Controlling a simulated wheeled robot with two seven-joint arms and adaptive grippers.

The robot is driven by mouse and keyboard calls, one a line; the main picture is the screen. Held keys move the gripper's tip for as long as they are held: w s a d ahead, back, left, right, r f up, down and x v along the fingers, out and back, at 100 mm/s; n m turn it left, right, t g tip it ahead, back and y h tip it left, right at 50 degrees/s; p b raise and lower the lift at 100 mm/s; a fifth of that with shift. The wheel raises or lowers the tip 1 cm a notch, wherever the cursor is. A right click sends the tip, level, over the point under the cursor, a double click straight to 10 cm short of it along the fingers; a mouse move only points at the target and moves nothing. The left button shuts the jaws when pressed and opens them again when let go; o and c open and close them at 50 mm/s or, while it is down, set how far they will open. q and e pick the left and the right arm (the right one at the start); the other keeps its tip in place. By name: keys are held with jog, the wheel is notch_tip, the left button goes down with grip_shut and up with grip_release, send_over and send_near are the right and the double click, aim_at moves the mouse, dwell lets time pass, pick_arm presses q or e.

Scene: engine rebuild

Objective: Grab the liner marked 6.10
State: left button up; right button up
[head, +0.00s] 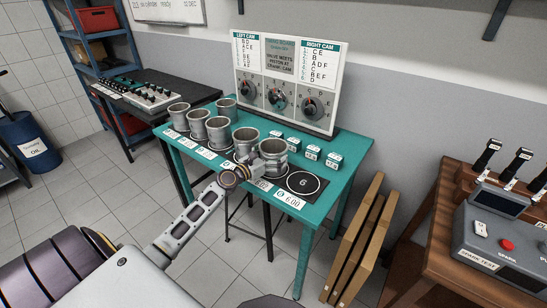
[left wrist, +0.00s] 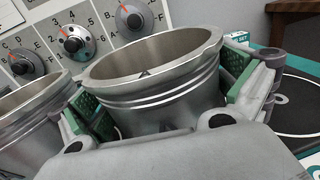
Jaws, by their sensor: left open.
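Several grey metal liners stand upright on the teal table (head: 335,160), with white number cards along its front edge. The rightmost liner (head: 273,150) stands beside the empty black circle marked 6 (head: 304,183). My left gripper (head: 252,168) is open at this liner and partly covers its front. In the left wrist view the liner (left wrist: 155,85) is between the green-padded fingers (left wrist: 165,105), one on each side; whether the pads touch it is unclear. The card in front of it is partly hidden by my gripper. I cannot make out a 6.10 marking. My right gripper is not in view.
Another liner (head: 245,139) stands close on the left of the rightmost one. Small teal boxes (head: 313,152) sit behind. A cam board (head: 288,80) with knobs stands at the table's back. A card reading 6.00 (head: 289,198) lies before the empty circle.

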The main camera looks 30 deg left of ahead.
pick_arm(q)
jog(key=shift+w, duration=0.4)
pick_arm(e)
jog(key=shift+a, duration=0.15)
pick_arm(q)
jog(key=shift+d, duration=0.1)
jog(key=c, duration=1)
